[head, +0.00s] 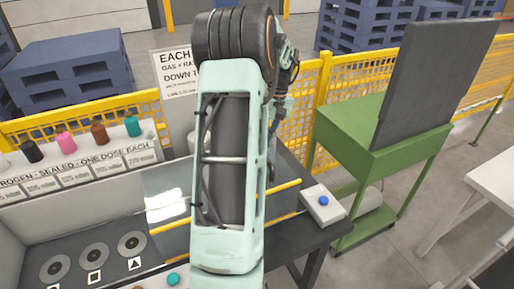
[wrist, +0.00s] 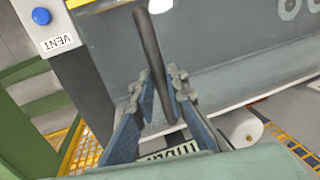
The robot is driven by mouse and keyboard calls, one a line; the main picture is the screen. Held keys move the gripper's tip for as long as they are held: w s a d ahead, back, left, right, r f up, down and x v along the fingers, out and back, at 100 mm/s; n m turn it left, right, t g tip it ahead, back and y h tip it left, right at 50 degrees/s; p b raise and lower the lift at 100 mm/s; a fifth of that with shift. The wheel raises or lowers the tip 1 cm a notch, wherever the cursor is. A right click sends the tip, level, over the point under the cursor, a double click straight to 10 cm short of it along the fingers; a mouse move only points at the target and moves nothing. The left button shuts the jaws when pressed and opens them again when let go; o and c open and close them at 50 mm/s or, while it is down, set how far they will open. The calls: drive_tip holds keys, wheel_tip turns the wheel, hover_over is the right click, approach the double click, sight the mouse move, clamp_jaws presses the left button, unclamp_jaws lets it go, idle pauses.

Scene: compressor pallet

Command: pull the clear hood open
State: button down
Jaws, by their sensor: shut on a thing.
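The clear hood (head: 168,197), with yellow edge strips, stands on the dark bench behind my arm in the head view. My arm hides its middle. In the wrist view my gripper (wrist: 162,85) has its two blue-padded fingers closed around a dark bar-shaped handle (wrist: 149,50). The handle runs up from between the fingers, in front of a grey, see-through-looking panel. I cannot tell how far the hood is open.
A white box with a blue button (head: 323,204) sits right of the hood; its VENT label shows in the wrist view (wrist: 57,42). A green stand (head: 368,135) is at right. Yellow mesh fencing (head: 300,115) runs behind. Several coloured-capped bottles (head: 98,133) stand at left above round discs (head: 94,257).

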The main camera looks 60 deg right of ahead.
drive_tip(key=c, duration=1.9)
unclamp_jaws()
drive_tip(key=shift+c, duration=0.2)
wheel_tip(320, 180, up, 12)
drive_tip(key=s+d, duration=0.1)
drive_tip(key=d, duration=0.1)
drive_tip(key=shift+s, duration=0.2)
drive_tip(key=shift+w+a, duration=0.1)
